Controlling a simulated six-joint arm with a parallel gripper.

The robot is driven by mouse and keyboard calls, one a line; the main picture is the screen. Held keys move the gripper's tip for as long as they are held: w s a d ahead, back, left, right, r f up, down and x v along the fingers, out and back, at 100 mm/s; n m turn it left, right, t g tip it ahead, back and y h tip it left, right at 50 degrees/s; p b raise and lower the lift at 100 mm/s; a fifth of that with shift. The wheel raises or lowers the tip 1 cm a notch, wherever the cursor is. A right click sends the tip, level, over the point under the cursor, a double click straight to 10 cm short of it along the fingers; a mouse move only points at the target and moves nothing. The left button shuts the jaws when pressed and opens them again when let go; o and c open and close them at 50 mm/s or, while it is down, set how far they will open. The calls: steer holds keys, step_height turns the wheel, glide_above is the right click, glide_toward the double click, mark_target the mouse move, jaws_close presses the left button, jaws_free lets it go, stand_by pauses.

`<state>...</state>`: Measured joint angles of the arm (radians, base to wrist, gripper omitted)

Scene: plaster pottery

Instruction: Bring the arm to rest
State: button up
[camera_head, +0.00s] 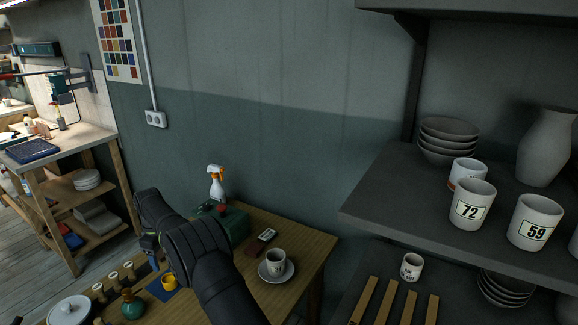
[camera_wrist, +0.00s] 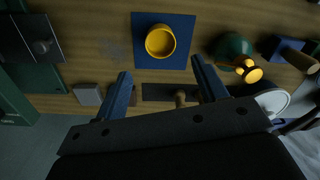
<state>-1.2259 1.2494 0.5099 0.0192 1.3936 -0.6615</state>
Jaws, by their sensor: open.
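My arm reaches over the wooden table in the head view, and my gripper (camera_head: 150,245) shows as a small dark part by the arm's end, left of the yellow cup. In the wrist view my gripper (camera_wrist: 162,85) is open, its two dark blue fingers apart. A yellow cup (camera_wrist: 160,41) stands on a blue square mat (camera_wrist: 180,62) beyond the fingertips, apart from them. The yellow cup (camera_head: 170,282) and mat (camera_head: 157,292) also show in the head view. I see nothing held between the fingers.
Near my arm are a green bottle (camera_head: 132,305), a lidded white pot (camera_head: 68,311), a grey cup (camera_head: 276,261) on a saucer (camera_head: 266,277), a green box (camera_head: 229,226) and a spray bottle (camera_head: 216,183). A shelf (camera_head: 400,190) with mugs juts in at right.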

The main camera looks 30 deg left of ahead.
mark_target(169, 279)
step_height(169, 279, down, 10)
steer(key=shift+s+d+f, duration=0.1)
steer(key=shift+s+f, duration=0.05)
steer(key=shift+f, duration=0.05)
step_height(169, 279, up, 2)
steer(key=shift+r, duration=1.05)
